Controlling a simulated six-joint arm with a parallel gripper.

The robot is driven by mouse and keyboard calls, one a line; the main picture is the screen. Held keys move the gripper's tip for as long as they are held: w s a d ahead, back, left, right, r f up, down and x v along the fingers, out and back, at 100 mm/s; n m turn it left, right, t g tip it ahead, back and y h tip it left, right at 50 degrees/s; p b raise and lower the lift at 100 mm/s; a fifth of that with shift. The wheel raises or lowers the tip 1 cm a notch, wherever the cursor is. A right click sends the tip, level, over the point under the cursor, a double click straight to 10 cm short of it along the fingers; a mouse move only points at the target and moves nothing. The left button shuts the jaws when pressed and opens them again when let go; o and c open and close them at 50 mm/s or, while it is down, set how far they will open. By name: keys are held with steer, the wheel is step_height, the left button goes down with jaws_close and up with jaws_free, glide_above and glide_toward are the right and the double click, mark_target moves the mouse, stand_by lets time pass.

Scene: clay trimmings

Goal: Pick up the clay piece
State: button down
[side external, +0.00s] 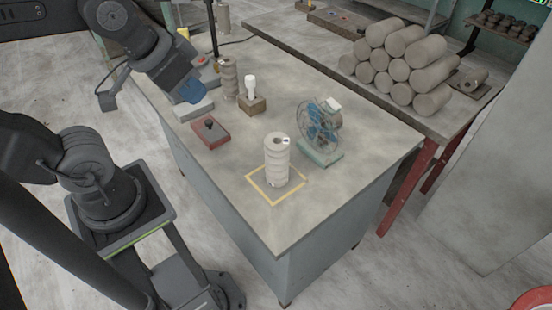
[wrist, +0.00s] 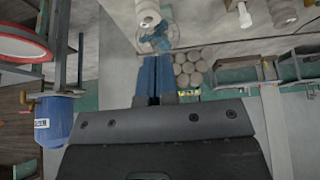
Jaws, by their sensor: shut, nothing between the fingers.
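A pale ribbed clay cylinder (side external: 276,162) stands upright inside a yellow square outline (side external: 258,194) near the table's front corner. A pale ribbed cylinder also shows at the top of the wrist view (wrist: 147,12). A second, greyer ribbed cylinder (side external: 228,78) stands farther back on the table. I cannot tell which one the task means. My gripper (side external: 190,92) is over the table's left side, well apart from the cylinder in the yellow outline. Its blue fingers (wrist: 154,60) are together and empty.
On the table are a desk fan (side external: 320,128), a red box (side external: 210,133) with a dark knob, and a white bottle-like object (side external: 250,88) on a brown block. Stacked clay logs (side external: 405,60) lie on the bench behind. The tabletop left of the yellow outline is clear.

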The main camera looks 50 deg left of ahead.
steer(key=shift+c, duration=0.7)
jaws_free()
stand_by(0.3)
steer(key=n+y, duration=0.2)
steer(key=n, duration=0.2)
glide_toward(279, 144)
steer(key=x, duration=0.7)
steer(key=shift+a, duration=0.3)
steer(key=shift+n, duration=0.3)
steer(key=shift+a+x, duration=0.15)
steer(key=shift+x, duration=1.25)
steer(key=shift+a+x, duration=0.15)
steer(key=shift+x, duration=1.25)
